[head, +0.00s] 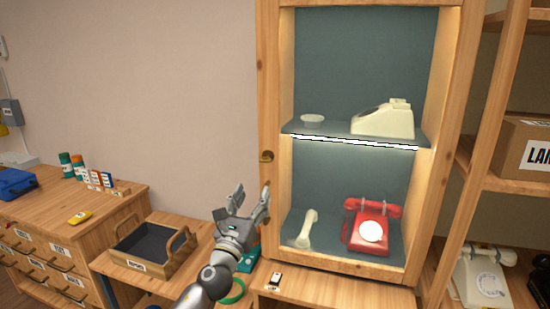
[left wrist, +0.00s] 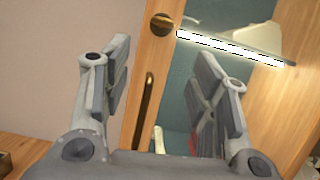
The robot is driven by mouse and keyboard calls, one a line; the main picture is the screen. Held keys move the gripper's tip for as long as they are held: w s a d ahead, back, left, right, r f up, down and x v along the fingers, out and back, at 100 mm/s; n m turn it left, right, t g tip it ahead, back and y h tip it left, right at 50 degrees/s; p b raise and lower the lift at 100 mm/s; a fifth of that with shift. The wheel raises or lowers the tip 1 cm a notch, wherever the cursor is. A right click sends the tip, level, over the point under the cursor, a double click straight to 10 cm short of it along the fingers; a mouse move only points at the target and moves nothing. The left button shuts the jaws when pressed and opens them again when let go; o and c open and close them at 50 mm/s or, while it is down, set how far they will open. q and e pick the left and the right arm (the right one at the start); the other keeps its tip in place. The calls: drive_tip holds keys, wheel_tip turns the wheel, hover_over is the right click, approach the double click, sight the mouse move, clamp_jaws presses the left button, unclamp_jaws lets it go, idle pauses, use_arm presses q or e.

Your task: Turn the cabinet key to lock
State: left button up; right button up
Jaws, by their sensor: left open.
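The wooden display cabinet (head: 269,75) stands in the middle of the head view, and its front looks closed. A round brass lock (head: 267,156) sits on its left frame, level with the middle shelf. In the left wrist view the brass lock (left wrist: 162,23) is at the top, beyond the fingertips. I cannot make out the key's shape or angle on it. A vertical brass handle (left wrist: 144,105) is below the lock. My left gripper (head: 252,194) is open and empty, below the lock in the head view. It also shows in the left wrist view (left wrist: 162,70), fingers spread.
Inside the cabinet are a red dial phone (head: 371,228), a cream handset (head: 307,229) and a cream phone body (head: 385,119). A wooden tray (head: 150,247) stands left of my arm. Shelving with a box (head: 518,148) is at right.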

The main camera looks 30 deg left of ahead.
sight(264, 160)
use_arm(q)
drive_tip(key=shift+m+t, duration=0.3)
drive_tip(key=shift+s+r+p+x, duration=0.1)
drive_tip(key=shift+r+p+x, duration=0.2)
drive_tip(key=shift+x, duration=1.55)
drive_tip(key=shift+s+r+p+x, duration=0.1)
drive_tip(key=shift+r+p+x, duration=0.2)
drive_tip(key=shift+x, duration=1.55)
drive_tip(key=shift+s+r+p+x, duration=0.15)
drive_tip(key=shift+p+x, duration=0.25)
drive_tip(key=shift+x, duration=1.45)
drive_tip(key=c, duration=1)
